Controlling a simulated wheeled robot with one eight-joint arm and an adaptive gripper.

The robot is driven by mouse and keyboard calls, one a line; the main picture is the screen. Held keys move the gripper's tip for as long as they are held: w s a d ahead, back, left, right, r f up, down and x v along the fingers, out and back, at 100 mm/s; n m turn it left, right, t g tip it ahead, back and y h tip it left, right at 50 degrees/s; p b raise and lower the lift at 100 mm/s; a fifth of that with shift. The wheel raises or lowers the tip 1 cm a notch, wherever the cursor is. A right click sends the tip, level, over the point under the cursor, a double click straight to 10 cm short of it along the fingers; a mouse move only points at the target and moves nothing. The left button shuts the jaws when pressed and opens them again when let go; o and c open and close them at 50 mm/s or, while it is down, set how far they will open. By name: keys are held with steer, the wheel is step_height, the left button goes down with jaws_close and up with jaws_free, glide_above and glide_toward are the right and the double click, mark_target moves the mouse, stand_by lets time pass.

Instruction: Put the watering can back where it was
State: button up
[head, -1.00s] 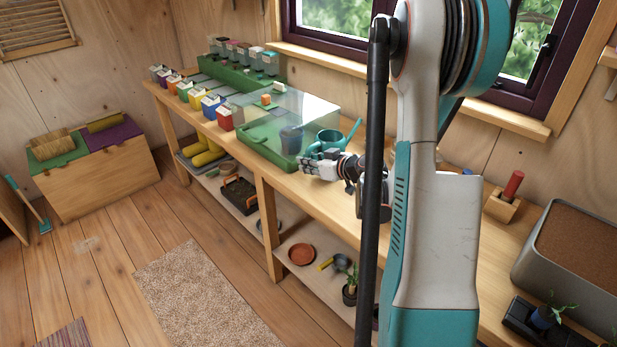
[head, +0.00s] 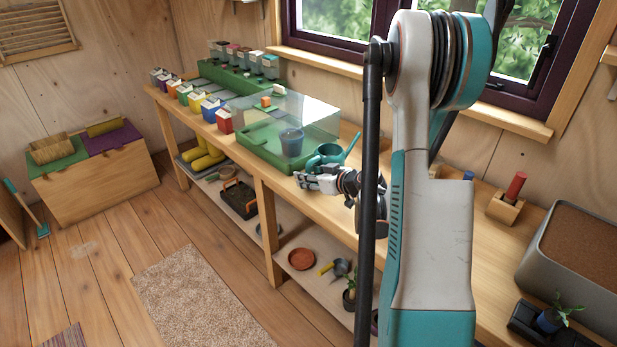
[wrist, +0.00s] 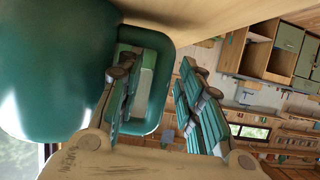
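The teal watering can (head: 325,156) is upright at the bench's near side, beside the right end of the green tray. Its spout points up to the right. In the wrist view its rounded body (wrist: 50,70) fills the left side, with the handle loop reaching between my fingers. My gripper (head: 308,180) is at the can's near side.
Coloured boxes (head: 210,107) line the bench to the left. A wooden block with a red-handled tool (head: 506,206) and a grey soil bin (head: 585,250) stand right. The lower shelf holds a terracotta saucer (head: 301,259).

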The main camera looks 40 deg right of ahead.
steer(key=shift+r, duration=0.2)
steer(key=a+p+v, duration=0.1)
steer(key=p+v, duration=0.2)
steer(key=v, duration=0.9)
steer(key=shift+d, duration=0.45)
